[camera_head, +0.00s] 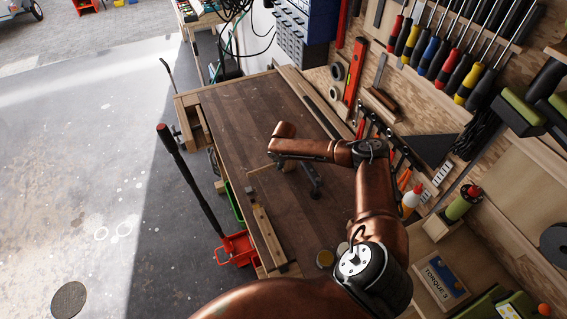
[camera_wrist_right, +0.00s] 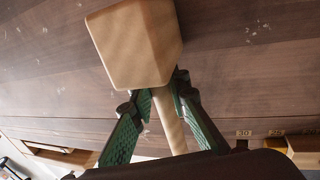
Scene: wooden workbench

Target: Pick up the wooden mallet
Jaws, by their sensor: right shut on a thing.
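The wooden mallet (camera_wrist_right: 135,45) shows in the right wrist view with its pale, blocky head close to the camera. Its round handle (camera_wrist_right: 171,122) runs down between the green-padded fingers of my right gripper (camera_wrist_right: 163,92). The gripper is shut on the handle just below the head. I cannot tell whether the mallet touches the bench top. My left gripper is not in view.
The dark wooden workbench (camera_head: 245,110) is mostly clear on its far part. A wooden vise jaw (camera_head: 265,235) lines its left edge. A tool wall with screwdrivers (camera_head: 440,60) rises on the right. A glue bottle (camera_head: 411,200) stands near my arm. A red jack (camera_head: 236,248) is on the floor.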

